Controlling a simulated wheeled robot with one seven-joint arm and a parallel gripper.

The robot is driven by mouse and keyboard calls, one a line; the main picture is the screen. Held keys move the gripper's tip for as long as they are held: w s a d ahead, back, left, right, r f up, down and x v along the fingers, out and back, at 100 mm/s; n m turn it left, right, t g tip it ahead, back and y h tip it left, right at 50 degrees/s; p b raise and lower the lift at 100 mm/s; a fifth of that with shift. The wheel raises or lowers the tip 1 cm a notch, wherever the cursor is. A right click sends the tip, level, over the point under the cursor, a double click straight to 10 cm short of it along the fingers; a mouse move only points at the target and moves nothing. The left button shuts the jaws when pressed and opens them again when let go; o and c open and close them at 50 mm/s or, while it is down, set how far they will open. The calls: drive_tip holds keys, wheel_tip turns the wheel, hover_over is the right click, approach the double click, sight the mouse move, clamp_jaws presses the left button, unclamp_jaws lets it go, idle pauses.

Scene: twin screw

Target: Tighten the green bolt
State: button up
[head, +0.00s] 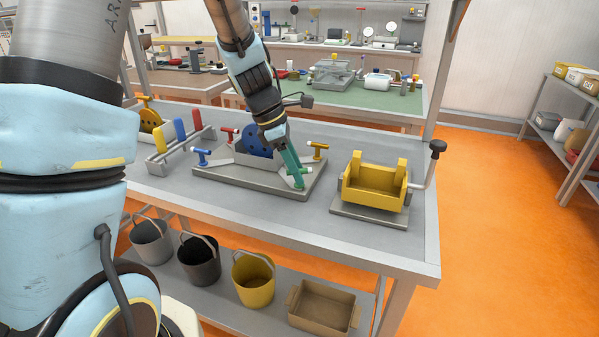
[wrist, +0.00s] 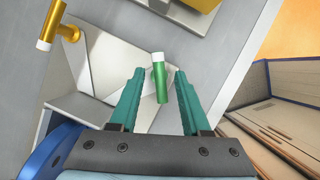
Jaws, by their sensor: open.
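The green bolt (head: 299,173) stands at the front right part of the grey fixture plate (head: 291,190) on the bench. In the wrist view its green bar handle (wrist: 160,84) with a white end lies between the two teal fingers. My gripper (head: 294,170) points down at the bolt, and in the wrist view it (wrist: 158,90) is open, with a gap on each side of the handle. The lower part of the bolt is hidden beneath its handle in the wrist view.
A yellow bolt (head: 317,149), a blue bolt (head: 201,155) and a red bolt (head: 226,135) surround a blue disc (head: 257,138) on the same fixture. A yellow cradle with a crank (head: 375,184) stands to the right. Coloured levers (head: 180,135) stand to the left.

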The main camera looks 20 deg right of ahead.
drive_tip(key=shift+x, duration=0.9)
